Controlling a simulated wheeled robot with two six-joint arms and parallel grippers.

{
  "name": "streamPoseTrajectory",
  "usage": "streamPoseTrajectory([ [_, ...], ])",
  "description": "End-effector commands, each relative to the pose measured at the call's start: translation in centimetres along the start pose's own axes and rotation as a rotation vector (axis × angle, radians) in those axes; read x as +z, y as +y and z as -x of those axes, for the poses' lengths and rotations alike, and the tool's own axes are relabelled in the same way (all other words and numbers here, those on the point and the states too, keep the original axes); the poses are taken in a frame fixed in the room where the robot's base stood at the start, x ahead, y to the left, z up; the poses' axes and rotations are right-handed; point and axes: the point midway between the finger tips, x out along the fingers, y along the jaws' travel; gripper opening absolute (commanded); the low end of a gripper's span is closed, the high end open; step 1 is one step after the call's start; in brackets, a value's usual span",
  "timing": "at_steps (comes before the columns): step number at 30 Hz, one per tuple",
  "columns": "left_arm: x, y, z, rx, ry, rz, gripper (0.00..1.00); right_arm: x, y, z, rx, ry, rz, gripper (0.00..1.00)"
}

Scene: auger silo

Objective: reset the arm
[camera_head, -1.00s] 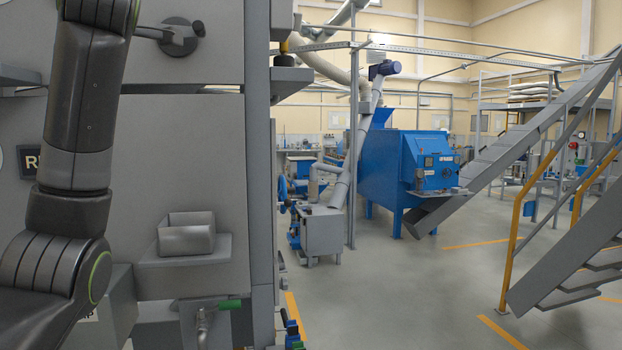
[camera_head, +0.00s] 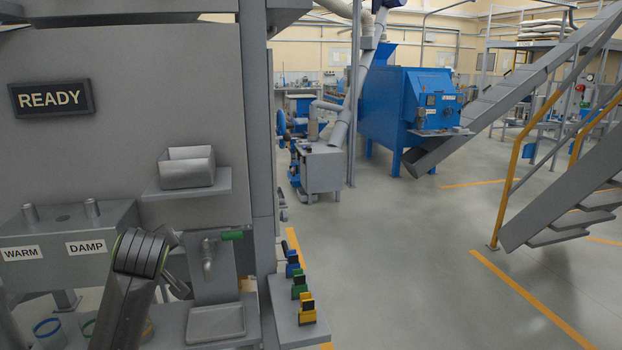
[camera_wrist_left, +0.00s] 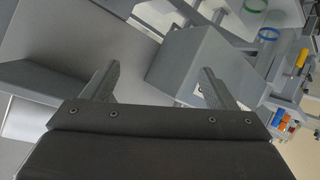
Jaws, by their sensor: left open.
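My left arm (camera_head: 130,300) comes up from the bottom left of the head view, bent low in front of the grey machine. Its gripper is partly hidden there behind the wrist. In the left wrist view my left gripper (camera_wrist_left: 158,85) is open, with two grey fingers wide apart and nothing between them. A grey box-like body shows beyond the fingers. My right gripper is not in view.
The grey machine carries a READY sign (camera_head: 51,98), a small open tray (camera_head: 187,167), a box labelled WARM and DAMP (camera_head: 65,243), and a green-handled tap (camera_head: 208,255). Coloured clips (camera_head: 300,290) stand on a ledge. Open floor (camera_head: 420,270) lies to the right.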

Motion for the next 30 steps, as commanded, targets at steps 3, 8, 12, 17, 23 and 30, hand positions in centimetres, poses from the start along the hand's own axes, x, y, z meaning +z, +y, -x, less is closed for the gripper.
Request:
streamPoseTrajectory([
  [3, 5.7, -4.3, -0.9, -0.023, -0.081, -0.115, 0.80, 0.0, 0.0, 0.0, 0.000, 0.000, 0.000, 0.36],
  [8, 12.5, -9.9, -0.6, -0.039, -0.186, -0.262, 0.80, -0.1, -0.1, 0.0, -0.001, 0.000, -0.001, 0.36],
  [12, 17.9, -14.9, 0.8, -0.045, -0.280, -0.380, 0.80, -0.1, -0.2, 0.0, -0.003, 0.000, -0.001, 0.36],
  [17, 23.3, -20.5, 3.6, -0.043, -0.388, -0.504, 0.80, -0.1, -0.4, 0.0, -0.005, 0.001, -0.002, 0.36],
  [23, 28.7, -26.8, 8.6, -0.030, -0.518, -0.641, 0.80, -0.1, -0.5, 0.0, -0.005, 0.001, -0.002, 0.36],
  [30, 32.2, -31.8, 14.2, -0.008, -0.632, -0.754, 0.80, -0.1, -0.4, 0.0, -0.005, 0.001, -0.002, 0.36],
])
